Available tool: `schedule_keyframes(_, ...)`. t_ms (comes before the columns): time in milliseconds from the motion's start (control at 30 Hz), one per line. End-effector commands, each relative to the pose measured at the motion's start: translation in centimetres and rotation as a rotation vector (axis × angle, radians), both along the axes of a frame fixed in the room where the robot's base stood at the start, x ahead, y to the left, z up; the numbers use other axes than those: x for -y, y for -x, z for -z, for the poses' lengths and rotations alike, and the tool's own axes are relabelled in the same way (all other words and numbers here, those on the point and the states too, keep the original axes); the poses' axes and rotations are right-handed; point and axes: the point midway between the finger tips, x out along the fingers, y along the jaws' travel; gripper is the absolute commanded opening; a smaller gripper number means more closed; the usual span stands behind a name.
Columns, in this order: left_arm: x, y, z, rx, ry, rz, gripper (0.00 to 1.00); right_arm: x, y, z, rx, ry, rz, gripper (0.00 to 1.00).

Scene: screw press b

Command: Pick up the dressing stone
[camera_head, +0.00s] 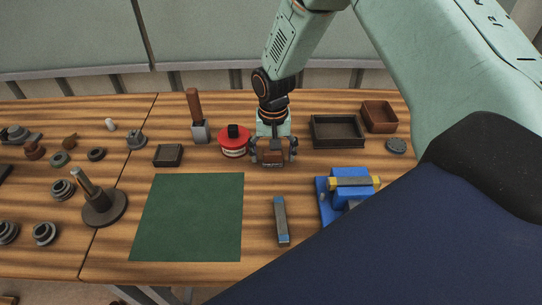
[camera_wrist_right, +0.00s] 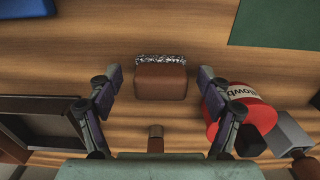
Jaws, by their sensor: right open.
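My right gripper (camera_head: 274,152) is open above the back middle of the wooden table. In the right wrist view its two fingers (camera_wrist_right: 160,88) stand apart on either side of a brown block with a rough, silvery edge (camera_wrist_right: 160,80). The block also shows at the gripper in the head view (camera_head: 273,157). The fingers do not visibly touch it. A grey bar with blue ends (camera_head: 281,219) lies at the front, right of the green mat. I cannot tell for certain which of these is the dressing stone. My left gripper is not in view.
A red round container (camera_head: 233,146) stands close left of the gripper, with a wooden-handled hammer (camera_head: 200,130) beyond it. A dark tray (camera_head: 337,145) is to the right. A blue fixture (camera_head: 328,204) stands front right. The green mat (camera_head: 190,218) is clear.

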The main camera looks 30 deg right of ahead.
Motion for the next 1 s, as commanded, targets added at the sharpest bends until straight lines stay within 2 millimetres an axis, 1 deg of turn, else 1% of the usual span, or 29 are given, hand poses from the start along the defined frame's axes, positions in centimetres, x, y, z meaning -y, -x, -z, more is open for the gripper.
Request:
schedule_keyframes(167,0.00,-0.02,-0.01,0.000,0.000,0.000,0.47,-0.06,0.04,-0.02,0.000,0.000,0.000,0.79)
schedule_keyframes(867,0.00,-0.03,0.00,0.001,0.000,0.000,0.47,-0.24,-0.50,0.02,0.001,0.001,-0.002,0.20)
schedule_keyframes(900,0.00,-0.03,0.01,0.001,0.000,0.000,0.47,-0.24,-0.51,0.02,0.001,0.001,-0.002,0.18)
schedule_keyframes(1000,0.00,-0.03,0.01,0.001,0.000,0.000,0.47,-0.25,-0.48,0.04,0.000,0.000,-0.002,0.18)
